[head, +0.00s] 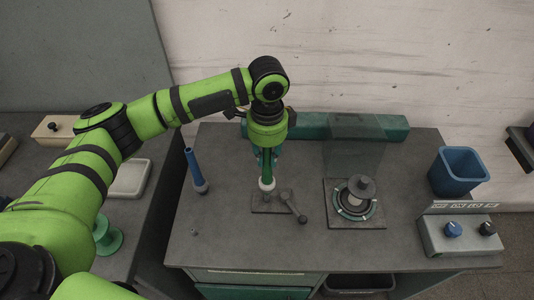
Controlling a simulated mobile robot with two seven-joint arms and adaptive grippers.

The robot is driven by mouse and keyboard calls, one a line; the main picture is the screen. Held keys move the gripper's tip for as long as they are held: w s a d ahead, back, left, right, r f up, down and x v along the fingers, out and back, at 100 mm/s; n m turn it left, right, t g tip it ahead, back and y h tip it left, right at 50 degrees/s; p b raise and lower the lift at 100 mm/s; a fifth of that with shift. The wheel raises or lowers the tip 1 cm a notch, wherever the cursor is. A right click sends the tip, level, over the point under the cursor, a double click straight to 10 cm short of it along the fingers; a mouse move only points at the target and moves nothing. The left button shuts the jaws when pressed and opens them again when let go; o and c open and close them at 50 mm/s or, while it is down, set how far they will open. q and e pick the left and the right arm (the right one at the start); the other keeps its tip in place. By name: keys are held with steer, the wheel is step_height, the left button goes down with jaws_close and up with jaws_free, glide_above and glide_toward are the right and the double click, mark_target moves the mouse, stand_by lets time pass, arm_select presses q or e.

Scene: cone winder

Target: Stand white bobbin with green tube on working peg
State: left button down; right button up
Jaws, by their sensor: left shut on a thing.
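My left gripper (266,154) points down over the middle of the table. It is shut on the white bobbin with green tube (267,184); a narrow green length shows between the fingers and a small white part below them. The fingers hide much of the bobbin. It looks upright, its lower end right above or at a dark plate (259,207) with a lever (294,207). I cannot tell whether it touches the plate, and no working peg shows clearly there. My right gripper is not in view.
A blue tube (195,168) stands left of the gripper. A round metal unit (355,199) with a clear screen (352,145) is to the right. A blue bin (457,172) and a knob box (458,237) are at the right edge. A green spool (106,236) is on the left table.

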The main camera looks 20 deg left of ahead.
mark_target(267, 169)
arm_select(q)
steer(key=shift+f, duration=0.15)
steer(key=shift+f+b, duration=0.35)
steer(key=shift+f, duration=1.05)
steer(key=shift+f, duration=0.6)
steer(key=shift+f+p, duration=0.25)
steer(key=shift+p, duration=0.05)
steer(key=shift+f, duration=0.2)
